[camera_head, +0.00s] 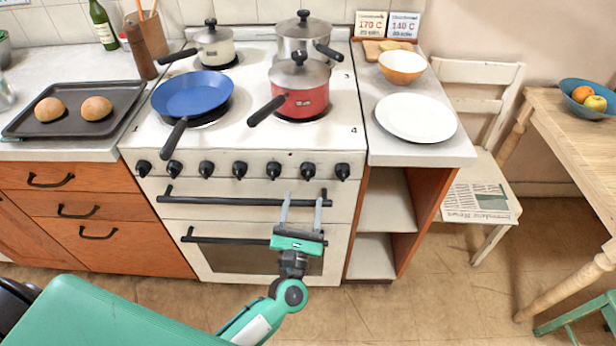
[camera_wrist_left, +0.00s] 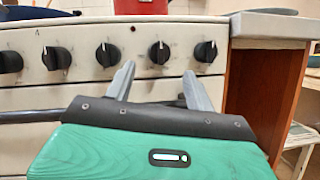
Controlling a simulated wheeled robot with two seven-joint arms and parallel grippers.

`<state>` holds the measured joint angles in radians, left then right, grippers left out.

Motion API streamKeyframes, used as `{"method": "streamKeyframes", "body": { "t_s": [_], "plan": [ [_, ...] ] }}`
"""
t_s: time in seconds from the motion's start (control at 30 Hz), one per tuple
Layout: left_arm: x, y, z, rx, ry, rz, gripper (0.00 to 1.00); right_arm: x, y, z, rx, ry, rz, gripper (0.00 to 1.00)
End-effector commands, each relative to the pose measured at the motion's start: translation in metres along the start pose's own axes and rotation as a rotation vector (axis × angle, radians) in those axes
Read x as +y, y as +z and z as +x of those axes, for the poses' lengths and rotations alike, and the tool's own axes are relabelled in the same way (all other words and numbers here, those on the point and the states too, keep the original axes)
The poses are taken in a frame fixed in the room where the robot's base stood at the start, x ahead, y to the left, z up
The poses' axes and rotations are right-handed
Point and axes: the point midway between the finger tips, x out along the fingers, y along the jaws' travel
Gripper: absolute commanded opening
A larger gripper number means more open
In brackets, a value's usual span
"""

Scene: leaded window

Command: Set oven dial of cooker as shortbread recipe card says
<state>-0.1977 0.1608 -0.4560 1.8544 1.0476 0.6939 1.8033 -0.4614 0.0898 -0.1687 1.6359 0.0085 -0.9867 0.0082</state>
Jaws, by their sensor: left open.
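The white cooker (camera_head: 255,205) has a row of several black dials on its front panel, and which one is the oven dial I cannot tell. My left gripper (camera_head: 303,199) is open and empty, in front of the upper handle bar, just below the right-hand dials. In the left wrist view its fingers (camera_wrist_left: 158,72) point at the panel. One dial (camera_wrist_left: 159,52) shows between the fingertips, with the rightmost dial (camera_wrist_left: 205,51) beside it. Two cards stand at the back right: the left card (camera_head: 370,24) reads 170 C, the right card (camera_head: 404,25) 140 C. Their titles are too small to read.
A blue frying pan (camera_head: 192,93), a red pot (camera_head: 300,98) and other pots stand on the hob, handles reaching forward. A white plate (camera_head: 416,117) lies on the right counter, a baking tray (camera_head: 78,134) with buns on the left one. A chair (camera_head: 480,175) stands right.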

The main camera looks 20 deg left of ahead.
Motion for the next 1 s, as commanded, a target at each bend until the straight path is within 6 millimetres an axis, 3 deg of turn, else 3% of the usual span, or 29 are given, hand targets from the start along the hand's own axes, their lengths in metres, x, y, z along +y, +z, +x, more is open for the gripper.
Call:
{"method": "streamKeyframes", "body": {
  "t_s": [0.1,0.3,0.73,0.77,0.9,1.0],
  "plan": [
    [0.001,0.002,0.026,-0.001,0.002,0.001,0.55,0.002,0.01,0.013,-0.006,0.003,-0.003,0.4],
    [0.0,0.001,0.054,0.0,0.001,0.001,0.55,0.004,0.022,0.029,-0.006,0.006,-0.006,0.4],
    [0.0,-0.001,0.064,0.001,-0.001,0.002,0.55,0.005,0.027,0.037,-0.006,0.007,-0.008,0.4],
    [0.0,-0.001,0.064,0.001,-0.001,0.002,0.53,0.005,0.027,0.037,-0.006,0.007,-0.008,0.4],
    [0.0,-0.001,0.064,0.001,-0.001,0.002,0.25,0.005,0.027,0.037,-0.006,0.007,-0.008,0.4],
    [0.0,-0.001,0.064,0.001,-0.001,0.002,0.1,0.005,0.027,0.037,-0.006,0.007,-0.008,0.4]
  ]
}}
